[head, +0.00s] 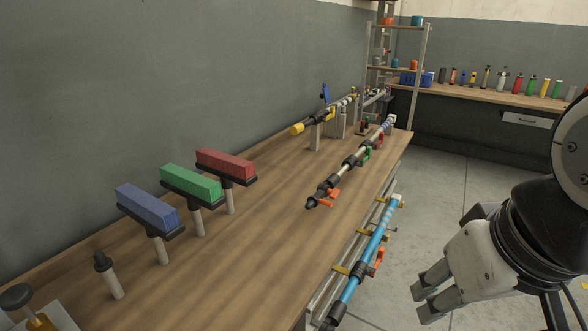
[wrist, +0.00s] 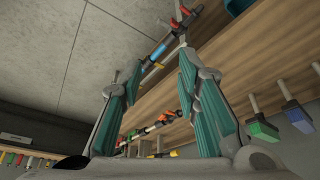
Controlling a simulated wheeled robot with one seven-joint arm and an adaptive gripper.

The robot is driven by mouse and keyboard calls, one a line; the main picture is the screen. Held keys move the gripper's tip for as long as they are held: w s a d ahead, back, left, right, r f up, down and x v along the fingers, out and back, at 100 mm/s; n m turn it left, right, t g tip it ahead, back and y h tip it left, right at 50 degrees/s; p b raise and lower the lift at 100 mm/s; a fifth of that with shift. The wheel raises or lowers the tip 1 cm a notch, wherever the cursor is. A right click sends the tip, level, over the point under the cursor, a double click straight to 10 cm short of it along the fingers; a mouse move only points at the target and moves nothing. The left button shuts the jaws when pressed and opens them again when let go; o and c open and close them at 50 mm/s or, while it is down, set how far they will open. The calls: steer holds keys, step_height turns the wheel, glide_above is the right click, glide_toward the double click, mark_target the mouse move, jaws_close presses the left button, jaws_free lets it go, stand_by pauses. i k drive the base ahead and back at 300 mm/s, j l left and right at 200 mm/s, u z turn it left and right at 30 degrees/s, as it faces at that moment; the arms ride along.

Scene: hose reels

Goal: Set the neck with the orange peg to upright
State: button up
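Two orange pegs show in the head view. One orange peg (head: 329,196) sits at the near end of a black-and-grey jointed neck (head: 345,167), which lies low along the bench's front edge and also carries green and red pegs. Another orange peg (head: 378,261) is on a blue tube (head: 356,277) lying along the bench's front side, below the top. I cannot tell which is the task's neck; neither stands upright. My gripper (head: 424,291) is open and empty, right of the blue tube and apart from it. In the wrist view its fingers (wrist: 160,62) are spread, with the blue tube (wrist: 160,50) beyond them.
Blue (head: 149,208), green (head: 190,184) and red (head: 226,165) blocks stand on posts on the wooden bench (head: 250,255). A yellow-ended tube (head: 299,128) is at the back. A shelf rack (head: 421,75) and a second bench with bottles stand beyond. The floor (head: 440,180) is clear.

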mark_target(312, 201)
steer(key=i+l, duration=0.15)
steer(key=i, duration=0.35)
steer(key=i+l+z, duration=0.1)
steer(key=i, duration=0.35)
